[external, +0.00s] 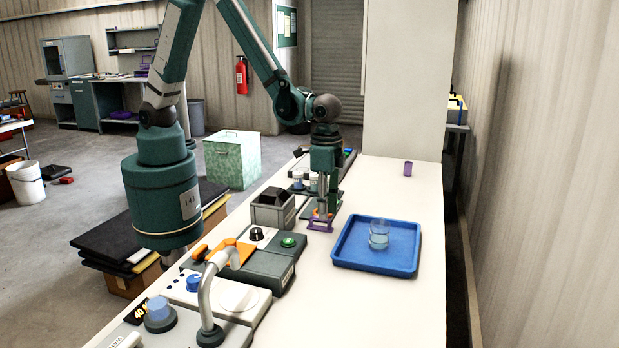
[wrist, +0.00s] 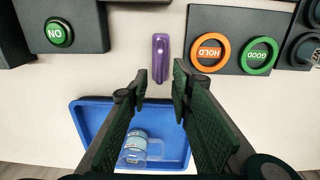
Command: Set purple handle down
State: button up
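The purple handle (wrist: 160,58) stands out against the white bench top in the wrist view, just beyond and between my fingertips. In the external view the purple handle (external: 320,224) is at the bench surface, directly below my gripper (external: 322,208). My gripper (wrist: 159,83) is open, with a visible gap between its two dark fingers. The handle appears to rest on the bench, and neither finger visibly grips it.
A blue tray (external: 350,259) holding a beaker (external: 379,235) of pale blue liquid stands right of the handle. A panel with orange HOLD (wrist: 208,52) and green GOOD (wrist: 259,55) rings is close by. A device with a green button (external: 288,242) stands left. A purple cylinder (external: 408,169) stands farther back.

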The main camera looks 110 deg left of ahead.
notch_tip(320, 180, up, 10)
dwell(0.6)
jog(key=shift+s+a, duration=0.1)
dwell(0.5)
jog(key=s+a+r+t, duration=0.2)
jog(key=s+a+r, duration=0.1)
jog(key=s+r, duration=0.35)
jog(key=s+a+r+t, duration=0.1)
jog(key=s+a+r, duration=0.2)
jog(key=s+r, duration=0.35)
jog(key=s+a+r+t, duration=0.2)
jog(key=s, duration=0.5)
jog(key=s+a+r+t, duration=0.2)
jog(key=s+r, duration=0.1)
jog(key=s, duration=0.4)
jog(key=shift+s+a, duration=0.3)
jog(key=shift+a, duration=0.05)
jog(key=o, duration=1.3)
